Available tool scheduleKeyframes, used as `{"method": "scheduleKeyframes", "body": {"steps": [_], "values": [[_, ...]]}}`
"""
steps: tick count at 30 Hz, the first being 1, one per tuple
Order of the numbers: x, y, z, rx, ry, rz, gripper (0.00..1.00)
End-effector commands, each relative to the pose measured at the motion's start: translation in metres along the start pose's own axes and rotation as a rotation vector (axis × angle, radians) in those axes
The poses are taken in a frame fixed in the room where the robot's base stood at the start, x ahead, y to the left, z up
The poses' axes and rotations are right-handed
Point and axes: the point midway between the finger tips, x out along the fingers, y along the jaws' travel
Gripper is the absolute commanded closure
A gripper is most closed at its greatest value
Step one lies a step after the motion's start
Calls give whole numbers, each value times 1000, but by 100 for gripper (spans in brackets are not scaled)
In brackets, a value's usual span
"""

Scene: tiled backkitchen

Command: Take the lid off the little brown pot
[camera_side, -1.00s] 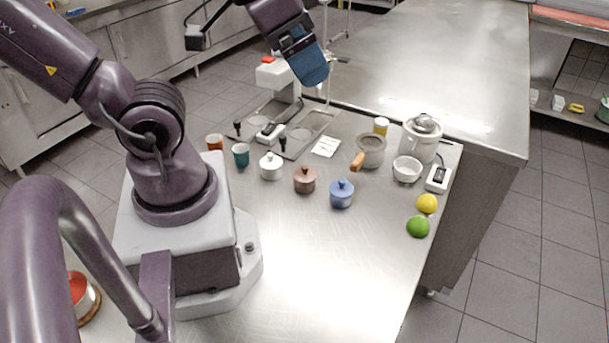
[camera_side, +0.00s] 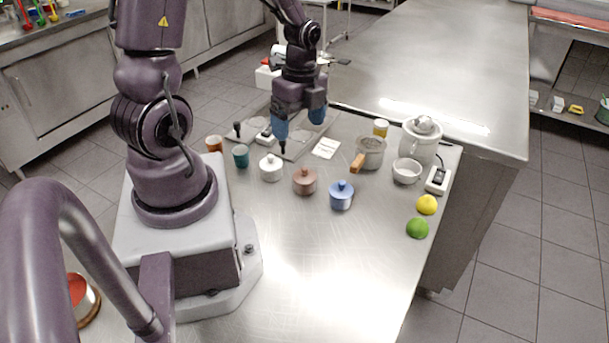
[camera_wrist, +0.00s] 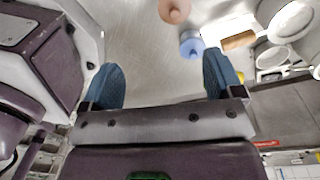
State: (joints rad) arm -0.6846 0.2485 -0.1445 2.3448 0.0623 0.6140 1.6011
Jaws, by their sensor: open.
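The little brown pot (camera_side: 304,187) stands upright on the steel table with its brown knobbed lid (camera_side: 305,174) on top. In the wrist view the brown pot (camera_wrist: 174,10) is at the top edge, partly cut off. My gripper (camera_side: 300,128) is open, its blue fingers pointing down, above and behind the brown pot in the side view. In the wrist view my gripper (camera_wrist: 163,80) has its two fingers wide apart with nothing between them. The fingers touch neither the pot nor its lid.
A white lidded pot (camera_side: 270,168) stands left of the brown one, a blue lidded pot (camera_side: 341,196) close on its right. A wooden-handled saucepan (camera_side: 371,153), white bowl (camera_side: 407,171), lemon (camera_side: 426,204) and lime (camera_side: 417,228) lie further right. The front table area is clear.

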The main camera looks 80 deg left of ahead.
Motion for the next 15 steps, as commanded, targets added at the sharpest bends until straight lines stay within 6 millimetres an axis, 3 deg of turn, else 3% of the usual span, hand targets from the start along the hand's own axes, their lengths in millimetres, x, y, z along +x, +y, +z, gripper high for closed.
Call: {"method": "scheduleKeyframes", "body": {"steps": [3,6,11,15], "values": [[0,-10,-1,264,-7,-38,14],[-1,-13,-1,408,-16,-56,14],[4,-14,-1,503,-20,-58,14],[25,-14,-1,509,-17,-52,14]]}}
